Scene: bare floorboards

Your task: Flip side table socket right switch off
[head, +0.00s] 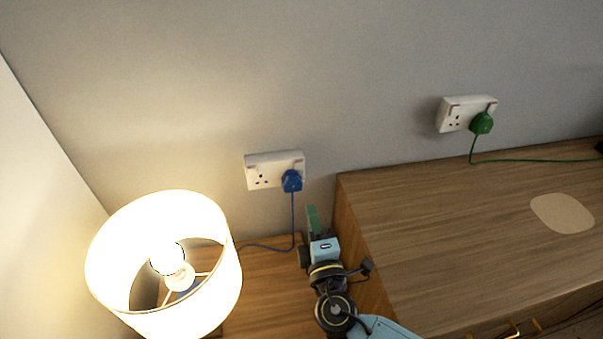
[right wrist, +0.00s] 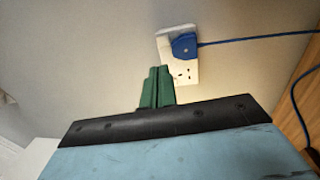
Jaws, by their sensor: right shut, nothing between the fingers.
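The side table socket (head: 263,171) is a white double wall socket above the side table, left of the taller cabinet. A blue plug (head: 291,181) sits in its right half; the left half is empty. The right switch (head: 297,164) is a small spot above the blue plug; its position is too small to tell. My right gripper (head: 312,214) is shut and empty, below and slightly right of the socket, apart from it. In the right wrist view, its green fingers (right wrist: 156,87) are together, near the socket (right wrist: 178,70) and blue plug (right wrist: 184,47). My left gripper is out of view.
A lit lamp (head: 170,270) stands on the wooden side table (head: 262,300) at left. The wooden cabinet (head: 450,230) rises close on the right. A second socket (head: 455,113) with a green plug (head: 481,123) is above it. A blue cord (head: 293,220) hangs beside my gripper.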

